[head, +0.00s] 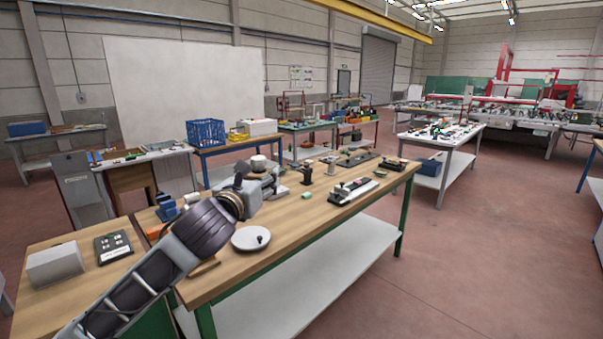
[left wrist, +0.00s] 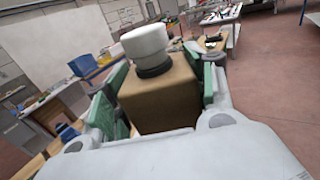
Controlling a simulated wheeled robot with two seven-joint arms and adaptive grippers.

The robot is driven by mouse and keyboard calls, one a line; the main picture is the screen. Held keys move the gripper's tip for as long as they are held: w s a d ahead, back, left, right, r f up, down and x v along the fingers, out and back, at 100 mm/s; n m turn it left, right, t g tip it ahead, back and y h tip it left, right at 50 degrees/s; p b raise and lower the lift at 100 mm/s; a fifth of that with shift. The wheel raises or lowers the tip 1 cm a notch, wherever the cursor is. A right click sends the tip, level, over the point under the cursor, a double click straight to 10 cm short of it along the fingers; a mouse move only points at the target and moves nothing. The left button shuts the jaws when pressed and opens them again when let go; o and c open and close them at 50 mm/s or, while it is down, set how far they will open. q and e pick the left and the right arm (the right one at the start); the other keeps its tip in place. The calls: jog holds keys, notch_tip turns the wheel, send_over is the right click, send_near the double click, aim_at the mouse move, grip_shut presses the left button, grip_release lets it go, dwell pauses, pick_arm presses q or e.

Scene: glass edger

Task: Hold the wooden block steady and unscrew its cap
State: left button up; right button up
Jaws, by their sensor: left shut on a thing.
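In the left wrist view the brown wooden block (left wrist: 160,98) stands between the green-padded fingers of my left gripper (left wrist: 163,88), which is shut on its sides. A black collar (left wrist: 151,68) and a white round cap (left wrist: 144,41) sit on top of the block, clear of the fingers. In the head view my left gripper (head: 265,189) is over the long wooden workbench (head: 300,226). My right gripper is in neither view.
A metal fixture on a plate (head: 352,191) and several dark parts stand to the right. A keypad box (head: 113,247) and white box (head: 55,264) stand left. The right front floor is clear.

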pick_arm(q)
jog(key=s+a+f+n+y, duration=0.1)
jog(key=a+f, duration=0.3)
jog(key=f, duration=0.5)
jog(key=s+a+f+n+y, duration=0.15)
jog(key=a+f, duration=0.25)
jog(key=f, duration=0.5)
jog(key=s+a+f+y, duration=0.2)
jog(key=a+f, duration=0.2)
jog(key=f, duration=0.5)
jog(key=s+f, duration=0.5)
jog(key=f, duration=0.5)
jog(key=shift+t, duration=0.3)
jog(key=shift+d, duration=0.1)
jog(key=s+d+r+m+g+h, duration=0.1)
jog(key=d+r+m+g+h, duration=0.1)
jog(key=d+m+h, duration=0.2)
jog(key=s+d+r+m+g+h, duration=0.2)
jog(key=d+h, duration=0.5)
jog(key=d, duration=0.5)
jog(key=shift+s+r+m+h, duration=0.15)
jog(key=shift+r+m+h, duration=0.2)
jog(key=shift+r+m, duration=0.4)
jog(key=shift+f, duration=0.1)
